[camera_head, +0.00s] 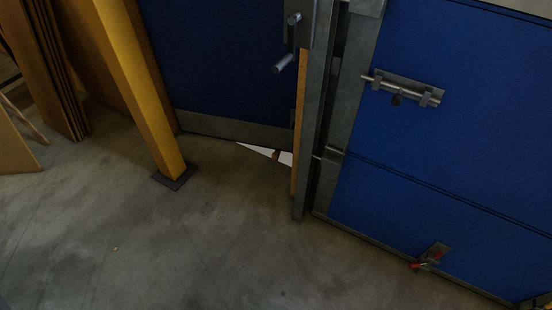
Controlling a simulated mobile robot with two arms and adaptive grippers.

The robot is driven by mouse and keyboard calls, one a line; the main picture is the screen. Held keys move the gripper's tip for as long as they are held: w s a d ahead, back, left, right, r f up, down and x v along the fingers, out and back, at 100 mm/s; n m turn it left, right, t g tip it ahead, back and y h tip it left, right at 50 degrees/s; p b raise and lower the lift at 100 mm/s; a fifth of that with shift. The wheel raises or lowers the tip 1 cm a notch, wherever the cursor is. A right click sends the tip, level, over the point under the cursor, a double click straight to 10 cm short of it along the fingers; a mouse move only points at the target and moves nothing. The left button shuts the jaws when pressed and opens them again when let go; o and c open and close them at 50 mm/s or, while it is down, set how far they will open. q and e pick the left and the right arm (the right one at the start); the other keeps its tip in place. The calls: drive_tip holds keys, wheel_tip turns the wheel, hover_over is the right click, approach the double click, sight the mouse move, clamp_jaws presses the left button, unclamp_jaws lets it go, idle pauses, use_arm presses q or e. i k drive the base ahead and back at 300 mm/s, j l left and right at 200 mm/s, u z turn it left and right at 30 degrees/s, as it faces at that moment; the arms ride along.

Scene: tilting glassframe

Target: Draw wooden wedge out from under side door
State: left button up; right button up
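The blue side door (225,65) stands at the upper middle, with a grey kick plate (230,128) along its bottom and a lever handle (284,62) near its right edge. A small brown piece (276,155), possibly the wooden wedge, shows on the floor at the bottom right corner of the door. It lies against a bright white triangular patch (258,149). The door frame post partly hides this spot, so I cannot tell how far the piece reaches under the door. Neither of my grippers is in view.
A yellow post (138,85) on a dark foot plate (176,177) stands left of the door. Brown boards (48,65) lean at the far left. A large blue door (450,120) with a bolt (402,88) and a red-handled latch (430,259) fills the right. The concrete floor (150,250) in front is clear.

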sight(275, 155)
drive_tip(key=z, duration=0.4)
drive_tip(key=i+j+z, duration=0.2)
drive_tip(key=z, duration=0.15)
drive_tip(key=i+j+z, duration=0.15)
drive_tip(key=j+z, duration=0.2)
drive_tip(key=i+j+z, duration=0.15)
drive_tip(key=j+z, duration=0.55)
drive_tip(key=i+j+z, duration=0.15)
drive_tip(key=j, duration=1.3)
drive_tip(key=j+z, duration=0.2)
drive_tip(key=j, duration=1.25)
